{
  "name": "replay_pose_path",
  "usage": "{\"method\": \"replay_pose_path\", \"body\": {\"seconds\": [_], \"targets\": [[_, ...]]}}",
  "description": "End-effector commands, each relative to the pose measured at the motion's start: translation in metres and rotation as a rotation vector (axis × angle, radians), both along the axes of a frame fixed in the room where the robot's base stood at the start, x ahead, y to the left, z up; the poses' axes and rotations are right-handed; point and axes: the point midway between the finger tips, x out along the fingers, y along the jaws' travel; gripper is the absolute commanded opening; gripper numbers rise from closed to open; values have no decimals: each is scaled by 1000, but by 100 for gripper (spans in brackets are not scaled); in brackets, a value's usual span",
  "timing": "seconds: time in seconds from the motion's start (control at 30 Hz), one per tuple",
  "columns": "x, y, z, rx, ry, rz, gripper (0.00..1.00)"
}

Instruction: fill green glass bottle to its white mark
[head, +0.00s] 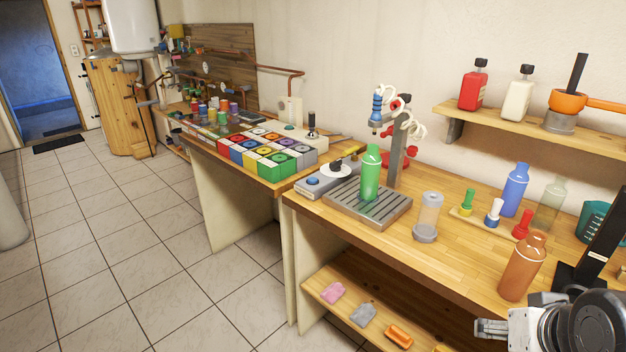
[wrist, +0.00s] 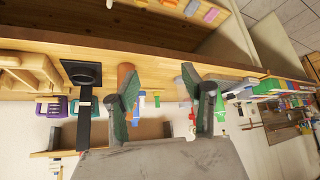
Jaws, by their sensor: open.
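A bright green bottle (head: 370,176) stands upright on a grey slatted drip tray (head: 340,205) on the wooden bench in the head view. A pale line shows near its shoulder; the liquid level inside cannot be made out. A tap stand (head: 394,165) rises behind it, with a blue nozzle (head: 377,107), red knobs and white coiled hoses; the nozzle is above the bottle. My gripper (wrist: 163,80) is open and empty in the wrist view, its two fingers spread. In the head view my arm's end is at the lower right, well apart from the green bottle.
An orange-brown bottle (head: 524,268) stands close to my arm. A shelf (head: 560,130) hangs above. Bench front is mostly clear.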

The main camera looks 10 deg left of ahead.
Motion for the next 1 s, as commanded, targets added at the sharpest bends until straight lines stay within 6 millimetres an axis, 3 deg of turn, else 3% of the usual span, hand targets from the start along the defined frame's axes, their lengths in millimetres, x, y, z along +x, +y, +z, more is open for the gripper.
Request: {"method": "replay_pose_path", "body": {"seconds": [0.17,0.5,1.0], "targets": [[0,0,0,0,0,0,42],[0,0,0,0,0,0,0],[0,0,0,0,0,0,0]]}}
